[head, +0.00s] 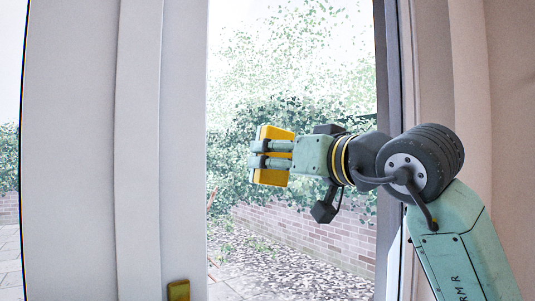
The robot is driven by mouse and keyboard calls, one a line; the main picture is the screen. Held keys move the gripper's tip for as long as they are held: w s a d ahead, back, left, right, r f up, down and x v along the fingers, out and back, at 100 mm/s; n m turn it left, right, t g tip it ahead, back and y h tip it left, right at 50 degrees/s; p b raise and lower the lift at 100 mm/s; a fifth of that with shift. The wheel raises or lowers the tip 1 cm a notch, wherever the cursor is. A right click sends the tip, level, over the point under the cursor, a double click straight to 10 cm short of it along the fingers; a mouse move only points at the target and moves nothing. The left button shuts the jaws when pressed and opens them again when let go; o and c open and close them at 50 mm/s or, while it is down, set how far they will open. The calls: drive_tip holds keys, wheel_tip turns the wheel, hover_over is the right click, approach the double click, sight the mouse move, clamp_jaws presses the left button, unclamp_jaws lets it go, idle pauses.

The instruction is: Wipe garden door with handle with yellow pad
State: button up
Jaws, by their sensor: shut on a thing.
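My gripper (268,155) is shut on a yellow pad (273,179), a thick upright block near the middle of the head view. The fingers point left and wrap the pad's middle, so part of it is hidden. A yellow-brown handle (178,290) is at the bottom of the frame, cut off by the picture edge.
A dark-edged white frame (390,70) and a beige wall (512,120) stand at right, behind my arm.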

sight(262, 155)
drive_tip(key=w+d+p, duration=0.4)
drive_tip(key=w+d, duration=0.2)
drive_tip(key=d, duration=0.2)
drive_tip(key=shift+w+d+p, duration=0.3)
drive_tip(key=shift+w+p, duration=0.05)
idle(0.7)
drive_tip(key=shift+s+a+b, duration=0.85)
drive_tip(key=shift+s+a, duration=0.5)
drive_tip(key=shift+a, duration=0.55)
drive_tip(key=shift+s+a+b, duration=0.9)
drive_tip(key=shift+s+a, duration=0.45)
drive_tip(key=shift+a, duration=0.5)
drive_tip(key=shift+s+a+b, duration=0.85)
drive_tip(key=shift+s+a, duration=0.5)
drive_tip(key=shift+a, duration=0.55)
drive_tip(key=shift+r+p, duration=1.3)
drive_tip(key=shift+r, duration=0.25)
drive_tip(key=w+d+p, duration=0.5)
drive_tip(key=w+d, duration=0.3)
drive_tip(key=d, duration=0.3)
drive_tip(key=shift+f+p, duration=0.15)
drive_tip(key=shift+p, duration=0.2)
